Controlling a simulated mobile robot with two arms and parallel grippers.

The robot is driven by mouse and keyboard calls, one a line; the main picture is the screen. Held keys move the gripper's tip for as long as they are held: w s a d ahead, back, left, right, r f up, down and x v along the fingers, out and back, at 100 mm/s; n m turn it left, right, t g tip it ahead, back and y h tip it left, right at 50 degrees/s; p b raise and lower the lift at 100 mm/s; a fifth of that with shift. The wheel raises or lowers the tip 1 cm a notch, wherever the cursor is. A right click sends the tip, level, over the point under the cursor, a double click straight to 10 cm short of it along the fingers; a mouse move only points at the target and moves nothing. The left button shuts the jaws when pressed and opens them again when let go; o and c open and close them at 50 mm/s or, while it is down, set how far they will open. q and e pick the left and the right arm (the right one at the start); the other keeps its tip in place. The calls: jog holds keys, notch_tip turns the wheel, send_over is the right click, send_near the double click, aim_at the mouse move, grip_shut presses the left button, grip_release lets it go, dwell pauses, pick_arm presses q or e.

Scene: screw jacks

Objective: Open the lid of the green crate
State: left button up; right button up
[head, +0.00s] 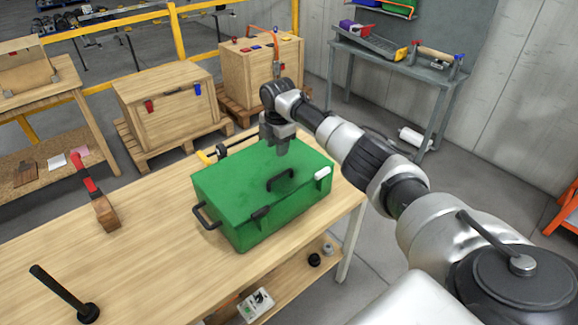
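The green crate (236,200) stands on the wooden workbench, and its lid (235,178) lies flat and closed. A black handle (280,180) sits on top of the lid. On the near side there are a dark latch (260,213) and a white latch (322,173). Another black handle (205,217) is on the crate's left end. My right gripper (283,150) points down over the far part of the lid, behind the top handle. I cannot tell whether it touches the lid or how far its fingers are apart. My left gripper is out of view.
The workbench (150,240) also holds a red-handled brush-like tool (97,203) and a black rod on a round base (66,296). A black bar with a yellow end (208,154) lies behind the crate. Wooden crates (170,105) stand beyond.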

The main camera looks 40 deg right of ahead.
jog(key=t, duration=0.1)
send_over(282, 173)
notch_tip(282, 173, down, 4)
jog(key=shift+s+f, duration=0.1)
jog(key=shift+f, duration=0.05)
jog(key=shift+s+f+b, duration=0.3)
jog(key=shift+s+b, duration=0.05)
jog(key=shift+b, duration=0.05)
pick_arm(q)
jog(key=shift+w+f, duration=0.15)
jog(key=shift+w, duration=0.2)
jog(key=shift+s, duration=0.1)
